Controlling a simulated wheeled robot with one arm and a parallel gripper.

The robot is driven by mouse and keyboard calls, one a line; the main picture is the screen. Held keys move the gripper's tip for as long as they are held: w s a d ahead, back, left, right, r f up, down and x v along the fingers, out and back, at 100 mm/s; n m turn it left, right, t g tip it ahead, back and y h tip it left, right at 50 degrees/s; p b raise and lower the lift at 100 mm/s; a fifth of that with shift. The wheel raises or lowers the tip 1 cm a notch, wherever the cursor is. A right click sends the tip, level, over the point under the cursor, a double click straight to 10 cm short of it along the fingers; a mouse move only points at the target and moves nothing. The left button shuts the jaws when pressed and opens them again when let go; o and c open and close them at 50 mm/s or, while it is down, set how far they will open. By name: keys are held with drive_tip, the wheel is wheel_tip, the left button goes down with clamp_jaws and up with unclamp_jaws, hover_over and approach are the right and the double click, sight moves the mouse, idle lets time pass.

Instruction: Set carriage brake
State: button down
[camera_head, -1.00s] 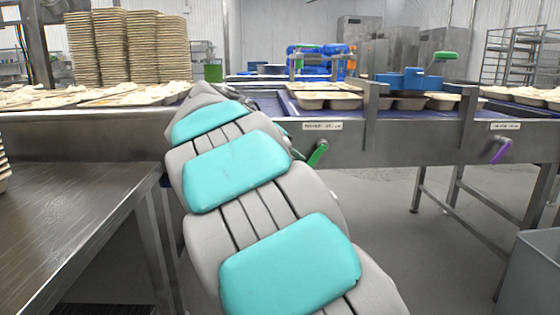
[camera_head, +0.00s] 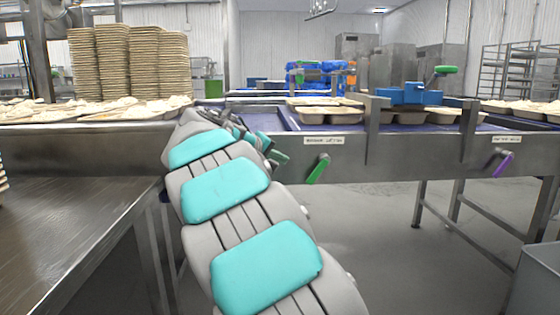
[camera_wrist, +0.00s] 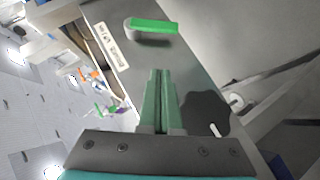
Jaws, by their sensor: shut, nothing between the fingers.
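A green lever (camera_head: 318,170) hangs tilted on the front of the metal rail, under a small white label. It also shows in the wrist view (camera_wrist: 154,26), beyond my fingertips. A purple lever (camera_head: 500,163) hangs farther right on the same rail. Which lever is the carriage brake I cannot tell; the label text is too blurred. A blue carriage (camera_head: 408,95) with a green handle stands above the trays. My gripper (camera_head: 278,157) is left of the green lever and apart from it. In the wrist view my gripper's (camera_wrist: 160,72) green fingers are shut and empty.
Stacks of trays (camera_head: 128,65) stand at the back left. A steel table (camera_head: 70,190) fills the lower left. Filled trays (camera_head: 330,112) lie on the blue conveyor. A grey bin (camera_head: 535,280) stands at the lower right.

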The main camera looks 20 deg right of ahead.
sight(317, 169)
drive_tip(key=x, duration=0.7)
drive_tip(key=shift+s, duration=0.1)
drive_tip(key=shift+s+d+f+b, duration=0.2)
drive_tip(key=shift+d+f, duration=0.15)
drive_tip(key=shift+d, duration=0.1)
drive_tip(key=shift+s+d+f+b, duration=0.15)
drive_tip(key=shift+s+d+f, duration=0.1)
drive_tip(key=shift+d+f, duration=0.2)
drive_tip(key=shift+s+d+f, duration=0.1)
drive_tip(key=shift+d+f, duration=0.15)
drive_tip(key=shift+d, duration=0.3)
